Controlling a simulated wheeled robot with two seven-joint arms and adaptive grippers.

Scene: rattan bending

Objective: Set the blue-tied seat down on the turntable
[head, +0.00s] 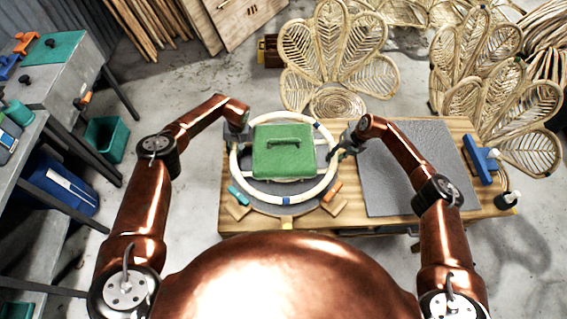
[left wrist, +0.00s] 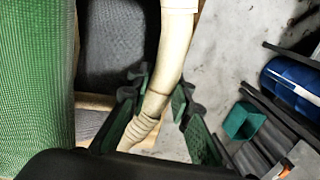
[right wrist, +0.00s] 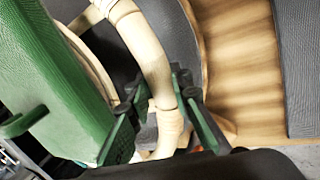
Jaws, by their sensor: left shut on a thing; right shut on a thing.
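The pale rattan between the fingers also shows in the left wrist view (left wrist: 174,60) and right wrist view (right wrist: 149,48). The dark round turntable (head: 263,207) lies under the ring and is mostly hidden. I cannot tell whether the ring touches it. A green block with a handle (head: 283,160) sits within the ring.
The wooden bench (head: 236,222) has a grey mat (head: 400,180) at right and a blue tool (head: 481,160) near its right end. Small teal (head: 238,195) and orange (head: 332,191) pieces lie by the turntable. Rattan chair backs (head: 335,45) stand behind.

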